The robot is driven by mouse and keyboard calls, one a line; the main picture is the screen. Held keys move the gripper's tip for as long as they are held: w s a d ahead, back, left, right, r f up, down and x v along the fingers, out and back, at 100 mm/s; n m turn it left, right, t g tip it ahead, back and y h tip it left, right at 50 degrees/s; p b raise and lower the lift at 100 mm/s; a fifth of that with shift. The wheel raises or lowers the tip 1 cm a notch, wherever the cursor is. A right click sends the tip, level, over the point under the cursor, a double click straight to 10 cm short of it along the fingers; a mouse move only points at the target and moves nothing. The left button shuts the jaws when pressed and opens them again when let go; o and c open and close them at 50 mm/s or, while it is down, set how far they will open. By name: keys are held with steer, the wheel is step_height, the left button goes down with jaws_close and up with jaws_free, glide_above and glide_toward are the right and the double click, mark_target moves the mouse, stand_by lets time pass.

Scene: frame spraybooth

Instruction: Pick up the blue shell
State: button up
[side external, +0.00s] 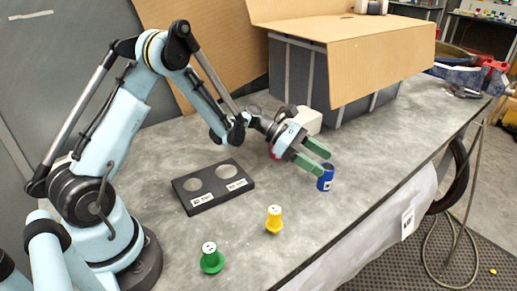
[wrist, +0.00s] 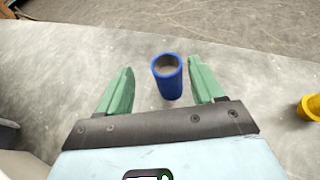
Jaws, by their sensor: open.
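The blue shell (side external: 326,178) is a short open cylinder standing upright on the grey table, near the table's front right edge. My gripper (side external: 322,162) is open, with green fingers pointing toward the shell. In the wrist view the blue shell (wrist: 168,80) lies between the lines of the two green fingers of my gripper (wrist: 160,85), a little closer to the right finger. I see gaps between the shell and both fingers. The shell's top opening is visible and looks greyish inside.
A yellow piece (side external: 274,219) and a green piece (side external: 211,258) stand on the table (side external: 330,226). A black plate with two round recesses (side external: 213,186) lies left of my gripper. A white object (side external: 307,120) and a red one sit behind the gripper, before a large cardboard-topped box (side external: 380,62).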

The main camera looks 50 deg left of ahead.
mark_target(333, 172)
steer(key=shift+s+f+x, duration=0.1)
steer(key=shift+s+x, duration=0.05)
steer(key=shift+x, duration=0.75)
steer(key=shift+s+f+x, duration=0.1)
steer(key=shift+x, duration=0.8)
steer(key=shift+s+f+x, duration=0.1)
steer(key=shift+s+x, duration=0.05)
steer(key=shift+x, duration=0.7)
steer(key=shift+d, duration=0.1)
steer(key=c, duration=1.1)
steer(key=shift+r, duration=0.1)
